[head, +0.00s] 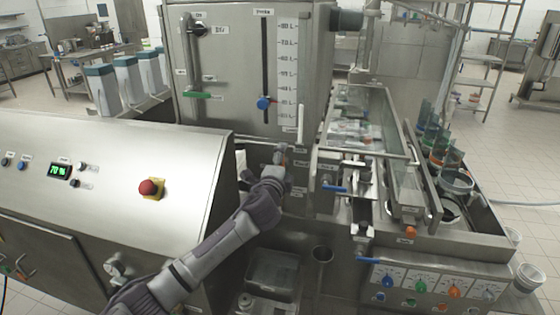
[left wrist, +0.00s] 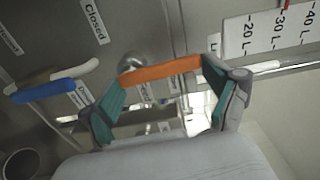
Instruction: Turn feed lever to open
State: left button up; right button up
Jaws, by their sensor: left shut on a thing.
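A lever with an orange handle (left wrist: 160,71), taken as the feed lever, shows in the left wrist view on the steel front panel. My left gripper (left wrist: 163,92) is shut on it, with a teal-padded finger at each end of the handle. In the head view my left gripper (head: 277,166) reaches the panel just below the tank's front, right of the sloped console. It hides most of the lever there. A "Closed" label (left wrist: 94,21) is on the panel above left. My right gripper is not in view.
A blue-tipped lever (left wrist: 45,91) is beside my left finger. The tank gauge (head: 288,70) rises above. The console with a red button (head: 149,187) flanks my forearm. A conveyor with cups (head: 455,181) is at the right.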

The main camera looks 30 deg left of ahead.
pick_arm(q)
jog(key=shift+d+f+m, duration=0.1)
jog(key=shift+f+m, duration=0.05)
jog(key=shift+m, duration=0.25)
jog(key=o, duration=1.4)
jog(key=shift+s, duration=0.15)
jog(key=v, duration=1.1)
jog(key=shift+s+d, duration=0.2)
jog(key=shift+s, duration=0.15)
